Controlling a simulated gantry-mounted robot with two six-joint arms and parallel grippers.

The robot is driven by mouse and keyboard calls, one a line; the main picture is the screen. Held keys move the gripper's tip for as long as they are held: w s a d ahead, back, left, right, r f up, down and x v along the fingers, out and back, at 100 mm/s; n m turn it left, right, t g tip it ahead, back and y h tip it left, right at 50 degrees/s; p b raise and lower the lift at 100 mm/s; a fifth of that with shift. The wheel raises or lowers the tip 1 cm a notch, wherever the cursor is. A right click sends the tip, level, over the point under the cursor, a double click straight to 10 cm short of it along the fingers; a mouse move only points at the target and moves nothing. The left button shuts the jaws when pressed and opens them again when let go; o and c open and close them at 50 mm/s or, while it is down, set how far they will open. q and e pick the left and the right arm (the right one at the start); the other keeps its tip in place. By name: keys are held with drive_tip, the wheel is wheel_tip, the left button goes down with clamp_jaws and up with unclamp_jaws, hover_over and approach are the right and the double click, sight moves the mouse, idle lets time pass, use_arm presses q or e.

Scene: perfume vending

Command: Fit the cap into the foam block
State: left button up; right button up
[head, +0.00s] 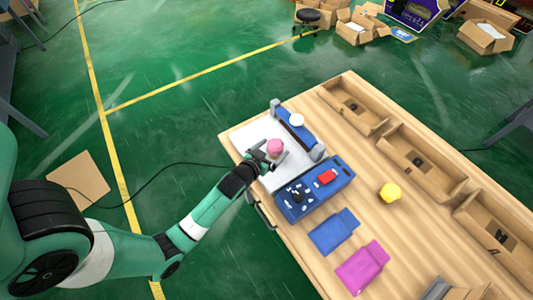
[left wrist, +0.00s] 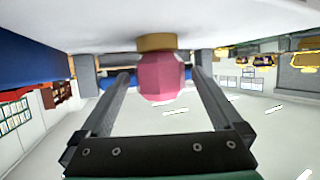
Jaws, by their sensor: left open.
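A pink faceted cap (head: 275,146) with a gold band stands upright on a white board on the table. In the left wrist view the same cap (left wrist: 163,78) appears upside down, its gold band against the white surface. My left gripper (head: 267,154) is open, its two fingers either side of the cap; I cannot tell whether they touch it. A blue block (head: 293,212), which looks like the foam block, lies just right of the gripper. It carries a red piece (head: 327,176) and dark pieces or recesses. My right gripper is not in view.
A blue stand (head: 297,130) with a white round top is behind the cap. Cardboard trays (head: 352,104) line the far edge. Bare wood lies between.

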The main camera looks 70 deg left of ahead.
use_arm(q)
drive_tip(key=p+v, duration=0.2)
drive_tip(key=v, duration=1)
drive_tip(key=w+d+r+m+t, duration=0.1)
drive_tip(key=w+d+r+t, duration=0.1)
drive_tip(key=w+r, duration=0.5)
drive_tip(key=w+d+r+t+h, duration=0.1)
drive_tip(key=w+r+t, duration=0.2)
drive_tip(key=r, duration=0.8)
drive_tip(key=w+d+r+m+t, duration=0.1)
drive_tip(key=w+d+r+t, duration=0.1)
drive_tip(key=w+r, duration=0.5)
drive_tip(key=s+d+r+m+t+h, duration=0.1)
drive_tip(key=s+d+r+t+h, duration=0.1)
drive_tip(key=r, duration=0.9)
drive_tip(key=s+d+r+m+t+h, duration=0.2)
drive_tip(key=d+r, duration=0.5)
drive_tip(key=r, duration=0.5)
drive_tip(key=s+d+r+m+t+h, duration=0.2)
drive_tip(key=s+d+r+t+h, duration=0.2)
drive_tip(key=r, duration=0.8)
drive_tip(key=shift+s+d+t, duration=0.2)
drive_tip(key=shift+d+t, duration=0.05)
drive_tip(key=shift+t, duration=0.25)
